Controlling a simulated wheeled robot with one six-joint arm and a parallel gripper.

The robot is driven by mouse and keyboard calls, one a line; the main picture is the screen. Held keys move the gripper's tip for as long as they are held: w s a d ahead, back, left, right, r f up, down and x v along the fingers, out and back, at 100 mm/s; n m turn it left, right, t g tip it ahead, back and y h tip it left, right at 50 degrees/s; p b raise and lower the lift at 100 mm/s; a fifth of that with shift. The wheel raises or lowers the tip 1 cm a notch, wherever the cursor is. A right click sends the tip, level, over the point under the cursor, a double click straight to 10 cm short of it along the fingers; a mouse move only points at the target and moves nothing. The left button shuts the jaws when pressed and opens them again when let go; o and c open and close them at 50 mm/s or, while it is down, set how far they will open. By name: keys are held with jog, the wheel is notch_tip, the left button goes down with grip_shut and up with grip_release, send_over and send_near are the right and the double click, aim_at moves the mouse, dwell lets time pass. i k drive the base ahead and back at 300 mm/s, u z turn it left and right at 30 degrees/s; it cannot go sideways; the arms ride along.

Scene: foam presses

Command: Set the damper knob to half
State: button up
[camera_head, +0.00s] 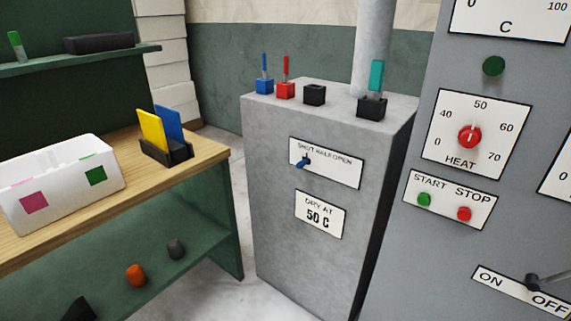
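The damper knob (303,161) is a small dark blue knob on a white plate (340,171) marked SHUT, HALF, OPEN. The plate is on the upper front of a grey cabinet (275,220) in the middle of the view. The knob sits on the left part of the plate, below the word SHUT. It is too small to tell exactly where it points. My gripper is not in view.
A DRY AT 50 C sign (320,215) hangs below the plate. Holders with colored sticks and a pipe (373,45) stand on the cabinet. A control panel (400,280) is at right. A wooden bench (205,158) with a white bin (75,190) is at left.

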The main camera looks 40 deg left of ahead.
aim_at(300, 165)
jog(key=u, duration=0.2)
jog(key=k, duration=0.35)
jog(key=u, duration=0.95)
jog(key=i, duration=0.5)
